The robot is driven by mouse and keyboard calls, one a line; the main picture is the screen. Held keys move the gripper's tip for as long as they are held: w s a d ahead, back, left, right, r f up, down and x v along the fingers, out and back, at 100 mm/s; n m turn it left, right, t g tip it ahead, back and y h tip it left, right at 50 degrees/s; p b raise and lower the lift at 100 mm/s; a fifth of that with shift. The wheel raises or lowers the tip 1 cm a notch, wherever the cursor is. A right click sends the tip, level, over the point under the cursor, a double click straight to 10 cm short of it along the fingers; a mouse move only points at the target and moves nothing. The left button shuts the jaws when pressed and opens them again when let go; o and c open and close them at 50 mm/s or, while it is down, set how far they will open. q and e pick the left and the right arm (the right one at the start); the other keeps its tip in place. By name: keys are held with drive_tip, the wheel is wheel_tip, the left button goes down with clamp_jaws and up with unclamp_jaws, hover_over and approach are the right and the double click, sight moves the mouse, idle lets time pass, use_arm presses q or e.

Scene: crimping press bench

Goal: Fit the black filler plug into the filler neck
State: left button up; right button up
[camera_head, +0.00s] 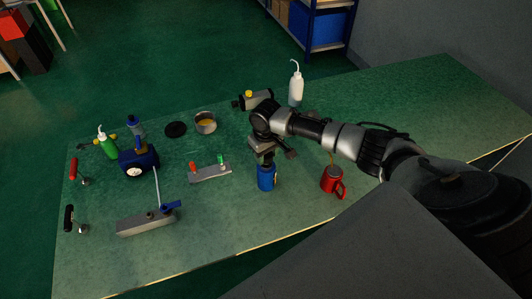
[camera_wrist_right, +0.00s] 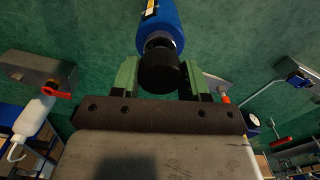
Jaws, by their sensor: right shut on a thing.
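The black filler plug (camera_wrist_right: 159,72) is between the green fingers of my right gripper (camera_wrist_right: 160,78) in the wrist view. The gripper is shut on it. Directly beyond the plug is a blue cylinder (camera_wrist_right: 161,22) with a yellow label and a pale metal neck ring, which I take for the filler neck (camera_wrist_right: 160,43). The plug lines up with this neck and hides part of it; I cannot tell if it is seated. In the head view the right gripper (camera_head: 263,158) points down over the upright blue cylinder (camera_head: 266,179). My left gripper is not in view.
A red mug (camera_head: 331,180) stands right of the cylinder. A grey block with red and green parts (camera_head: 210,173) lies to the left, with a blue-handled grey block (camera_head: 146,222) nearer. A pot (camera_head: 205,123) and white bottle (camera_head: 296,84) stand behind. The bench's right end is clear.

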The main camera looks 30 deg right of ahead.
drive_tip(key=shift+f+b, duration=0.55)
drive_tip(key=shift+f, duration=0.5)
drive_tip(key=o, duration=1)
drive_tip(key=shift+r, duration=0.1)
wheel_tip(320, 180, up, 11)
drive_tip(key=shift+f+b, duration=0.2)
drive_tip(key=shift+b, duration=0.65)
